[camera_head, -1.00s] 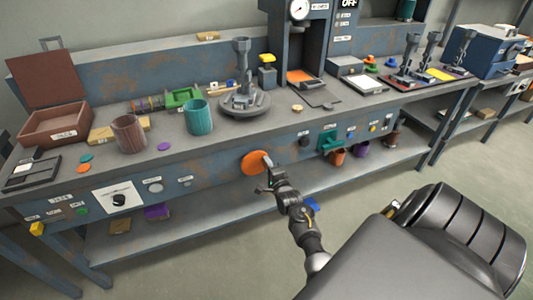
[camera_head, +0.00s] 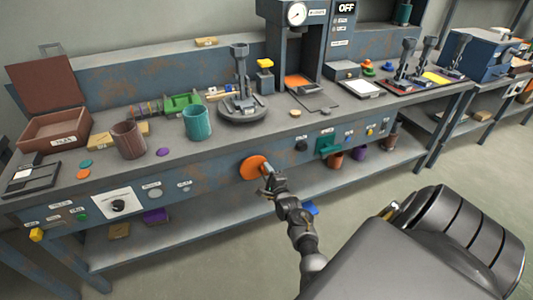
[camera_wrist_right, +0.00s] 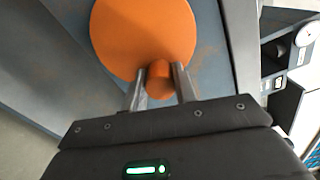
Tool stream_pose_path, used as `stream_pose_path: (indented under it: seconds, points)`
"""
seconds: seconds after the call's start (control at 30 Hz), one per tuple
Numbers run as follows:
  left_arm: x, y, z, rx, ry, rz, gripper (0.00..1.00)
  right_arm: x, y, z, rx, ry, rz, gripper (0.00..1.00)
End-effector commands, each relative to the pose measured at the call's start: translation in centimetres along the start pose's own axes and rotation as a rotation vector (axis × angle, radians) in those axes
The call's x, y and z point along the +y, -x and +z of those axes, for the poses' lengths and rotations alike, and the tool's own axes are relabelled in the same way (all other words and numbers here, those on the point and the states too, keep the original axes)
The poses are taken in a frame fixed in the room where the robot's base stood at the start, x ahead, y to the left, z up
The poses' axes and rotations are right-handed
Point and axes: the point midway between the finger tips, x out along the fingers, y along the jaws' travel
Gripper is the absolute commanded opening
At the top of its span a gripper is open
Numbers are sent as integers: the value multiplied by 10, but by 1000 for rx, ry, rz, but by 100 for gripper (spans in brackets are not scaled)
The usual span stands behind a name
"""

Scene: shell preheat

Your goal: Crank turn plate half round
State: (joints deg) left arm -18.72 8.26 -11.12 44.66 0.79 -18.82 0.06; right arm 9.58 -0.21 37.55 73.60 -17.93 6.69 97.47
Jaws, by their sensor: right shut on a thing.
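The crank is an orange disc (camera_head: 253,168) on the bench's front panel, and it also shows large in the right wrist view (camera_wrist_right: 140,35). Its orange knob (camera_wrist_right: 159,82) stands near the disc's rim. My right gripper (camera_head: 268,171) is shut on this knob at the disc's right side, with one finger on each side of it in the right wrist view (camera_wrist_right: 161,85). The turn plate (camera_head: 243,112) is a grey round plate on the bench top above the crank, carrying a grey upright fixture (camera_head: 240,75). My left gripper is not in view.
A teal cup (camera_head: 197,122) and a brown cup (camera_head: 128,140) stand left of the turn plate. A press (camera_head: 297,45) stands behind right. A green bracket (camera_head: 327,146) sticks out from the panel right of the crank. A shelf runs below.

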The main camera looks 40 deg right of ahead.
Motion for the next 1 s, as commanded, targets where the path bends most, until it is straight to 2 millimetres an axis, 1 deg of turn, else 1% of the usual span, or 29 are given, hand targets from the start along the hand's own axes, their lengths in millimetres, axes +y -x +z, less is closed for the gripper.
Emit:
stream_pose_path:
  seconds: [0.07,0.1,0.23,0.27,0.53,0.63,0.77,0.9,1.0]
  points:
    - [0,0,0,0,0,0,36,1,0,0,1,-1,2,5]
    - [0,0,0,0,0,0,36,1,0,0,1,-1,2,31]
    - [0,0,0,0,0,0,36,1,0,0,1,-1,2,48]
    - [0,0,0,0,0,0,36,1,0,0,1,0,2,50]
    - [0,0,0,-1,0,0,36,0,1,0,0,1,1,50]
    - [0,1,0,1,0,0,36,1,8,0,1,0,2,50]
    - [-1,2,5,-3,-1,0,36,1,29,0,2,2,3,50]
    - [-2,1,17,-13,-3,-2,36,1,58,0,1,2,3,50]
    - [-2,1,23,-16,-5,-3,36,1,77,0,2,1,2,50]
